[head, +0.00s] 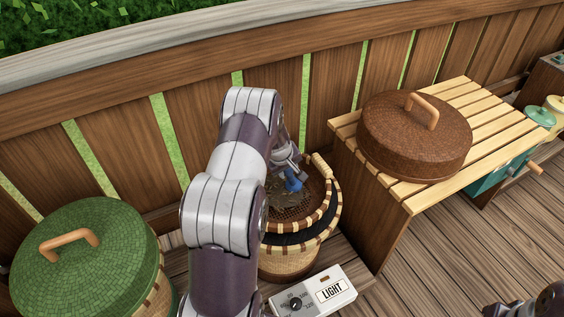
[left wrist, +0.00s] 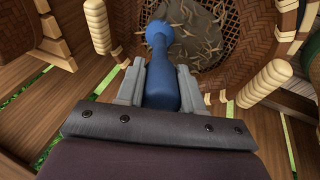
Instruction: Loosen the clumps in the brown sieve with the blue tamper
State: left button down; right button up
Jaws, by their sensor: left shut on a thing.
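My left gripper (left wrist: 155,88) is shut on the blue tamper (left wrist: 160,68), with a finger on each side of its shaft. The tamper's rounded blue end points into the brown sieve (left wrist: 232,58). In the head view the tamper (head: 293,182) is over the sieve's inside, partly hidden by my left arm. The sieve has a woven mesh bottom and pale wrapped grips. A grey-brown clump (left wrist: 200,25) with dry bits lies on the mesh by the tamper's end. I cannot tell whether the tamper touches it. My right gripper's fingers are not visible.
The sieve sits on a round woven basket (head: 288,262). A control box marked LIGHT (head: 330,290) is in front. A green lidded basket (head: 85,255) stands left. A brown lid (head: 415,135) lies on a slatted table (head: 475,110) at right. A wooden fence (head: 275,85) runs behind.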

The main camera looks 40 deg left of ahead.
pick_arm(q)
jog(key=s+d+b, duration=0.4)
jog(key=s, duration=0.2)
notch_tip(320, 180, up, 10)
jog(key=p, duration=0.9)
jog(key=shift+a, duration=0.15)
jog(key=shift+w, duration=0.1)
